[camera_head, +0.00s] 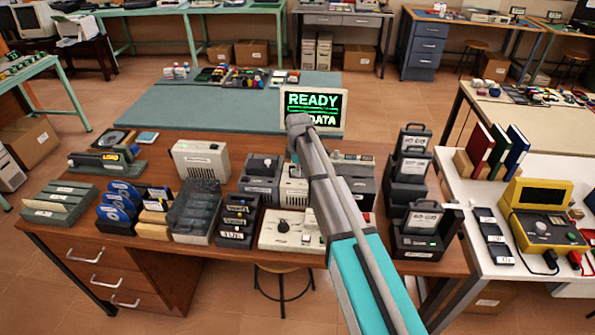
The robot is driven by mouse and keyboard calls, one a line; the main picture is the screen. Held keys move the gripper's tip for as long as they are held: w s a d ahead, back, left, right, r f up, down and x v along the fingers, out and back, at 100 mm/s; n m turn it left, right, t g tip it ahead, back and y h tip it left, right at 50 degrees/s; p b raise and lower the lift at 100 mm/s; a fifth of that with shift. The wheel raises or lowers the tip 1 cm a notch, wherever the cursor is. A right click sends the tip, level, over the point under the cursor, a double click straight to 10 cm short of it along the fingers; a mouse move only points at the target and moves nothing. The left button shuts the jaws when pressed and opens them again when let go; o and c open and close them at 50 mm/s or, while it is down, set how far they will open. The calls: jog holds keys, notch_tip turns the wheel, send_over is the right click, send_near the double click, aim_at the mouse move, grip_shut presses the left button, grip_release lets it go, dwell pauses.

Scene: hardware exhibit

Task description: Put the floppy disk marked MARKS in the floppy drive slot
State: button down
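I cannot make out a floppy disk marked MARKS; the small labels are unreadable at this size. Dark upright rack (238,216) holds several labelled dark items, and a smoky translucent box (196,208) stands to its left. I cannot tell which device has the floppy drive slot. A beige box-shaped unit (201,159) and a grey unit (262,177) stand behind them. A monitor (314,107) behind my arm reads READY, with DATA partly covered. My arm crosses the bench from the lower right; my gripper is not visible, and the arm covers part of the middle devices.
The wooden bench (190,248) is crowded. Blue round-faced items (117,205) and a green slotted tray (60,202) stand at left, black holders (423,226) at right. A white table (476,263) at right carries a yellow device (545,205) and books.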

dwell(0.4)
jog(key=c, duration=0.7)
grip_release()
notch_tip(320, 180, up, 8)
jog(key=p, duration=0.8)
